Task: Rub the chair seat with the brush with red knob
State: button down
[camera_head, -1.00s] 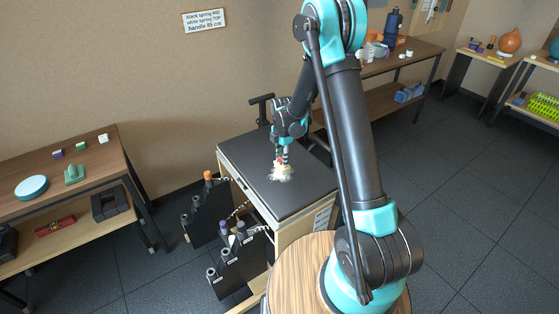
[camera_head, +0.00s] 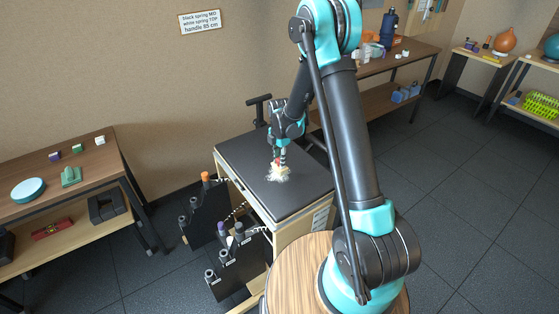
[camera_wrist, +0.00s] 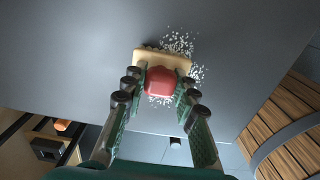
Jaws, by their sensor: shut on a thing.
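The brush with red knob (camera_wrist: 160,82) has a pale tan block and a red knob on top. My gripper (camera_wrist: 158,88) is shut on the red knob, one finger on each side. In the head view the brush (camera_head: 277,171) is down on the dark grey chair seat (camera_head: 245,152), and my gripper (camera_head: 279,155) is above it. White specks (camera_wrist: 180,44) lie on the seat around the brush, and they also show in the head view (camera_head: 280,178). The underside of the brush is hidden.
A rack with dark stepped holders and springs (camera_head: 210,215) stands left of the seat's wooden frame. A brown table (camera_head: 95,160) with small blocks is at the left. Another table (camera_head: 420,55) stands behind at the right. My round wooden base top is close in front.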

jog(key=shift+a, duration=0.1)
jog(key=shift+s+a, duration=0.45)
jog(key=shift+a, duration=0.1)
jog(key=shift+s+a+f, duration=0.1)
jog(key=shift+s+a, duration=0.35)
jog(key=shift+a, duration=0.15)
jog(key=shift+w+d, duration=0.45)
jog(key=shift+d, duration=0.2)
jog(key=shift+w+d, duration=0.4)
jog(key=shift+d, duration=0.25)
jog(key=shift+s+a, duration=0.45)
jog(key=shift+a, duration=0.25)
jog(key=shift+s+a, duration=0.4)
jog(key=shift+a, duration=0.25)
jog(key=shift+w+d, duration=0.45)
jog(key=shift+d, duration=0.25)
jog(key=shift+w+d, duration=0.45)
jog(key=shift+d, duration=0.2)
jog(key=shift+s+a, duration=0.5)
jog(key=shift+a, duration=0.2)
jog(key=shift+s+a, duration=0.45)
jog(key=shift+a, duration=0.25)
jog(key=shift+w+d, duration=0.5)
jog(key=shift+d, duration=0.2)
jog(key=shift+w+d, duration=0.45)
jog(key=shift+d, duration=0.25)
